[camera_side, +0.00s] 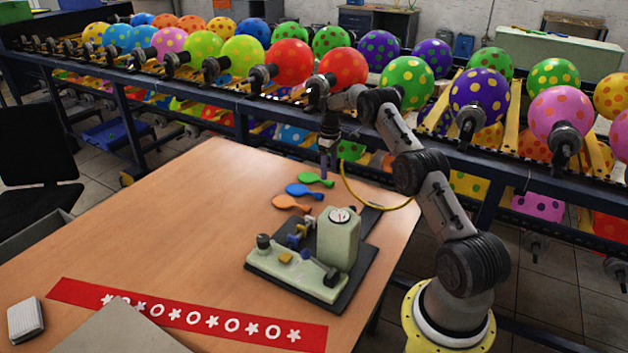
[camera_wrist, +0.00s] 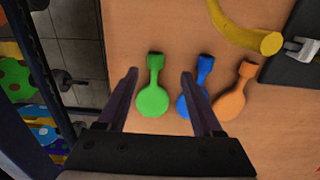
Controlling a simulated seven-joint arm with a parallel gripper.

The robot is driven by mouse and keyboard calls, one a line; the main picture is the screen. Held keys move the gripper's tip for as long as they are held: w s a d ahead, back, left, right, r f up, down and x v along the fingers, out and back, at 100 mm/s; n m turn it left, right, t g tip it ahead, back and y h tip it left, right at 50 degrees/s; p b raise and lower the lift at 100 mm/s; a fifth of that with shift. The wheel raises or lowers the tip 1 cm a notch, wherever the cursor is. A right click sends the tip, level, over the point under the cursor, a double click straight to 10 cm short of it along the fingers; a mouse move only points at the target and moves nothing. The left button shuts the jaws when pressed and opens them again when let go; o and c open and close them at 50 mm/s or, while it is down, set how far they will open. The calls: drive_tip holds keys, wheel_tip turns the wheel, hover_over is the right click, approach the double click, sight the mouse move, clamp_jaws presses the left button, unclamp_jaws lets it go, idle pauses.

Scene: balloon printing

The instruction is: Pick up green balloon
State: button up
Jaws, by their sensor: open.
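The green balloon (camera_side: 316,180) lies flat and uninflated on the wooden table (camera_side: 170,225), at the back of a row with a blue balloon (camera_side: 305,191) and an orange balloon (camera_side: 292,204). My gripper (camera_side: 327,172) is above the table by the green balloon in the side view. In the wrist view my open gripper (camera_wrist: 160,75) has the green balloon (camera_wrist: 152,98) between its two fingers in the picture, apart from both. The right finger partly covers the blue balloon (camera_wrist: 203,72). The orange balloon (camera_wrist: 237,92) lies further right, outside the fingers. Nothing is held.
A pale green machine (camera_side: 338,240) with a gauge stands on a dark base near the orange balloon. A yellow hose (camera_side: 375,205) curves beside it. A rack (camera_side: 225,115) of inflated balloons runs behind the table. A red printed strip (camera_side: 190,318) lies in front.

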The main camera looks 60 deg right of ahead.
sight(316, 179)
drive_tip(key=f, duration=0.5)
drive_tip(key=shift+w+d+f, duration=0.1)
drive_tip(key=shift+w+d, duration=0.05)
drive_tip(key=shift+d, duration=0.2)
